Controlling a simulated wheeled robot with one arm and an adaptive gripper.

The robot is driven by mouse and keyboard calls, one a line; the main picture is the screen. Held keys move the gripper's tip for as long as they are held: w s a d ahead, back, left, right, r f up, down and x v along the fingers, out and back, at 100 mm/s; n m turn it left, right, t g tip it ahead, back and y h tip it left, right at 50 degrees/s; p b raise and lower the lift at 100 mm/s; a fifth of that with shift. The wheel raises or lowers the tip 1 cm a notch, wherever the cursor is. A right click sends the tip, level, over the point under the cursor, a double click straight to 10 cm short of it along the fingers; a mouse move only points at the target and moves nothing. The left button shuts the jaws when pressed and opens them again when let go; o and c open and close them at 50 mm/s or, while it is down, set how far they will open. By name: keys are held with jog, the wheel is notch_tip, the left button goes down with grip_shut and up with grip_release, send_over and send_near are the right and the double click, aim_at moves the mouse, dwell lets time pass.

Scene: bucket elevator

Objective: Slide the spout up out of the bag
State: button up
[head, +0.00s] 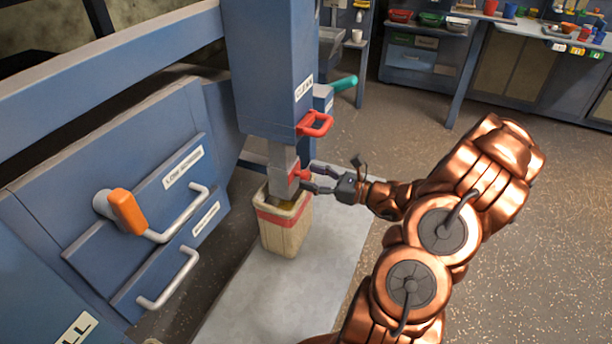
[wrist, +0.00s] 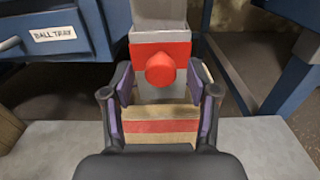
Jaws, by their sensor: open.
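The grey spout (head: 281,161) hangs below the blue column marked CLEAN, and its lower end goes into the mouth of the bag. It carries a red knob (head: 302,173) on a red plate; the knob also shows in the wrist view (wrist: 161,70). The tan bag (head: 286,239) with a red band stands upright under it; the band also crosses the bag in the wrist view (wrist: 160,127). My gripper (head: 311,178) is open, its fingers pointing at the spout. In the wrist view its fingers (wrist: 160,88) stand either side of the knob, apart from it.
A red handle (head: 316,124) sticks out of the column just above my gripper. Blue drawers with grey handles (head: 168,279) and an orange knob (head: 127,212) stand at the left. The pale floor plate (head: 285,300) is clear in front of the bag.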

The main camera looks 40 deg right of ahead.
jog(key=shift+x, duration=1.15)
jog(key=shift+d, duration=0.1)
grip_shut()
